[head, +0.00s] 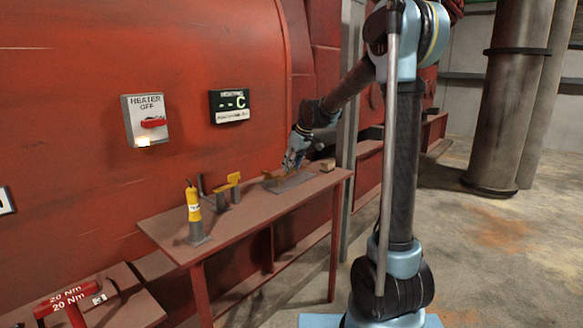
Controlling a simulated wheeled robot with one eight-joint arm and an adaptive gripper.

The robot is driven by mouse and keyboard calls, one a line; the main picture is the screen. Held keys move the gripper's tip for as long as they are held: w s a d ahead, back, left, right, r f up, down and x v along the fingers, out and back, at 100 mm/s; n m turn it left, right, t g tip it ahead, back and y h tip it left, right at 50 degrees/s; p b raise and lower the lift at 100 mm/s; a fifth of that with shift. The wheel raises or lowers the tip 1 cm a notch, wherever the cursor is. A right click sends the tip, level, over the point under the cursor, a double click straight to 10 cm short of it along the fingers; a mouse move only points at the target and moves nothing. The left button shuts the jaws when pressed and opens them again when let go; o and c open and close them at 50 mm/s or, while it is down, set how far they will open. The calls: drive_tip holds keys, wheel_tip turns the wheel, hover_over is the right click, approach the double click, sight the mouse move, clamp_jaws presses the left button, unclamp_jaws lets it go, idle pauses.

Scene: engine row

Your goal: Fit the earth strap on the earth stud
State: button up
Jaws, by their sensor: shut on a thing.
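My gripper (287,168) is low over the right half of the red-brown bench, close to a grey plate (291,184). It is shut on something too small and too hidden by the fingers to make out. A small orange-brown piece (270,175) shows just left of the fingertips, at the plate's left end; I cannot tell whether it touches the gripper. I cannot tell the earth strap or the earth stud for certain in this view.
The bench (215,246) also bears a yellow tester (194,205) on a grey base, a yellow angled piece (233,179) on a grey holder, and a small tan block (328,165). A heater switch (145,120) and a display (229,106) are on the red wall behind.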

sight(293, 168)
drive_tip(key=shift+f, duration=1.7)
drive_tip(key=o, duration=1.2)
drive_tip(key=v, duration=1.1)
drive_tip(key=shift+d+r, duration=0.2)
drive_tip(key=shift+r, duration=0.15)
